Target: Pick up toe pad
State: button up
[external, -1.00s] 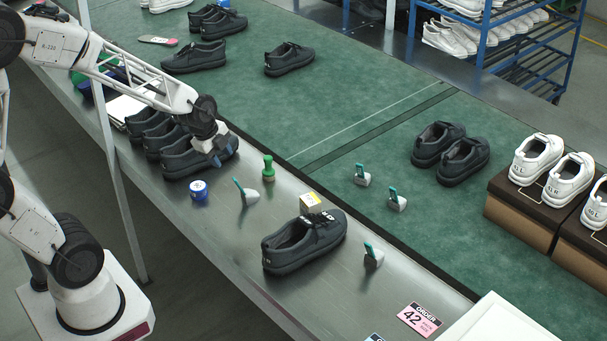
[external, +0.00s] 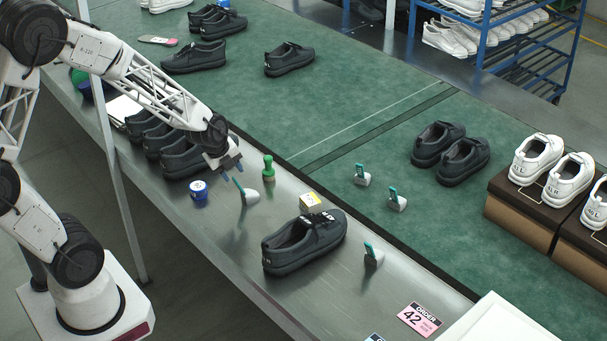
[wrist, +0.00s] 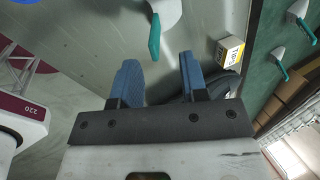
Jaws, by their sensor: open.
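Several white pads with teal handles stand about, and I take these to be the toe pads; one toe pad (external: 251,197) is on the metal table just below my gripper (external: 232,174). In the wrist view this toe pad (wrist: 168,10) lies beyond the fingertips, its teal handle pointing towards the gap. My gripper (wrist: 158,66) is open, with two blue fingers and nothing between them. It is above the table and apart from the pad. Another pad (external: 373,257) stands right of the near shoe, and two more (external: 362,176) are on the green mat.
A dark shoe (external: 303,244) is to the right. More dark shoes (external: 180,160) line the table behind my gripper.

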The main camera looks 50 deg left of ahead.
aim_at(244, 194)
jog(key=shift+x, duration=1.1)
jog(key=shift+s+x, duration=0.2)
jog(key=shift+x, duration=2.4)
jog(key=shift+f, duration=0.1)
grip_shut()
